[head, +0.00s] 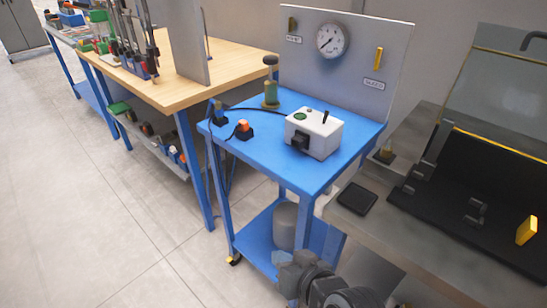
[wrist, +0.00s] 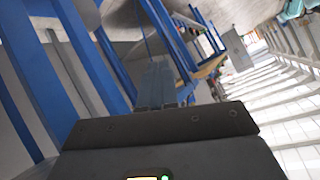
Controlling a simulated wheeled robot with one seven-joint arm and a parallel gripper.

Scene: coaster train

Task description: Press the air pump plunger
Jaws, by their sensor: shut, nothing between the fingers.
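The air pump (head: 271,96) stands upright at the back left of the blue cart top, a small olive-green cylinder. Its plunger (head: 271,63) has a dark round knob and sticks up above the body. My gripper (wrist: 156,84) is shut and empty, its grey fingers together in the wrist view. In the head view my gripper and wrist are at the bottom, low in front of the cart, well below and apart from the pump. The pump cannot be made out in the wrist view.
The blue cart top (head: 330,172) also holds a white box (head: 315,133) with a black lever and a small orange-buttoned block (head: 243,130). A grey panel with a gauge (head: 332,40) rises behind. A wooden bench (head: 215,82) stands left, a steel counter (head: 420,240) right.

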